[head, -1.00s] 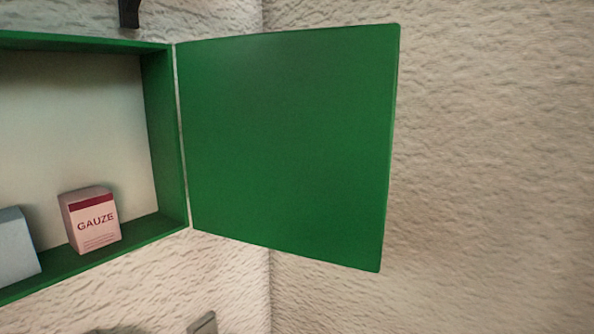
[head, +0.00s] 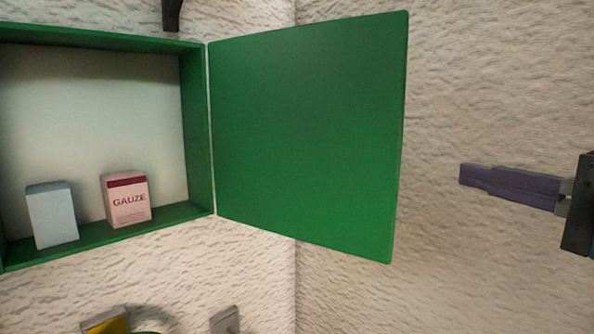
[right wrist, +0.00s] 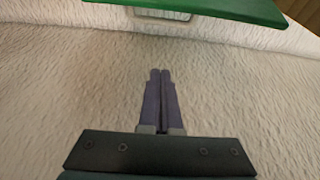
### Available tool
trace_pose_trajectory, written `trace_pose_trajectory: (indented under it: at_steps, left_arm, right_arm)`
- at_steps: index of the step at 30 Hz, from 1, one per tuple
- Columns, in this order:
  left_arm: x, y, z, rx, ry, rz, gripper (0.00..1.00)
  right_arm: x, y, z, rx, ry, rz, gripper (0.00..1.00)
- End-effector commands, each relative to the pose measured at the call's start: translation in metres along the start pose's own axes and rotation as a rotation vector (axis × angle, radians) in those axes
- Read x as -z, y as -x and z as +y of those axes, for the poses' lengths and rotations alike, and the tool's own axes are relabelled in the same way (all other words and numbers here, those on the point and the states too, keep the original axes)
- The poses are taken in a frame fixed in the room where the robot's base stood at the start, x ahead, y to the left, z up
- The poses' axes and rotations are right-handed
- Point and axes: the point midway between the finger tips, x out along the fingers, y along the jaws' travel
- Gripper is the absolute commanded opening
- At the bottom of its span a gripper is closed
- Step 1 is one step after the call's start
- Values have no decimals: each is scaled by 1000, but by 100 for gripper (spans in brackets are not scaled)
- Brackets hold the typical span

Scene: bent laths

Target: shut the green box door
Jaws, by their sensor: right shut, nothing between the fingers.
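The green box (head: 196,130) is on the wall at the left of the head view, its front open. Its green door (head: 305,135) stands swung out to the right from the hinge side. My right gripper (head: 462,174) is at the right of the head view, to the right of the door's free edge and apart from it. Its purple fingers are shut with nothing between them. In the right wrist view the gripper (right wrist: 160,72) points toward a green edge (right wrist: 215,8) at the top, with a gap between. My left gripper is not in view.
Inside the box stand a gauze carton (head: 126,200) and a grey-white carton (head: 52,215). A dark bracket (head: 172,14) is above the box. Below are a yellow item (head: 106,322) and a grey plate (head: 226,321). Rough wall lies behind the door.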

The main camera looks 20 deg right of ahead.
Motion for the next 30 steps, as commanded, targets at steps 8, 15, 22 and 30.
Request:
trace_pose_trajectory:
  at_steps: [8, 15, 22, 30]
  left_arm:
    - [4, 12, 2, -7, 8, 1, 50]
    - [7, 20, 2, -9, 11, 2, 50]
    - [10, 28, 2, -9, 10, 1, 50]
    - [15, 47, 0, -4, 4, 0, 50]
  right_arm:
    - [1, -27, -7, 11, -11, 3, 0]
    - [2, -69, -6, 10, -10, 3, 0]
    - [-3, -100, -6, 5, -11, 0, 0]
    - [-33, -88, -4, 4, -10, 1, 0]
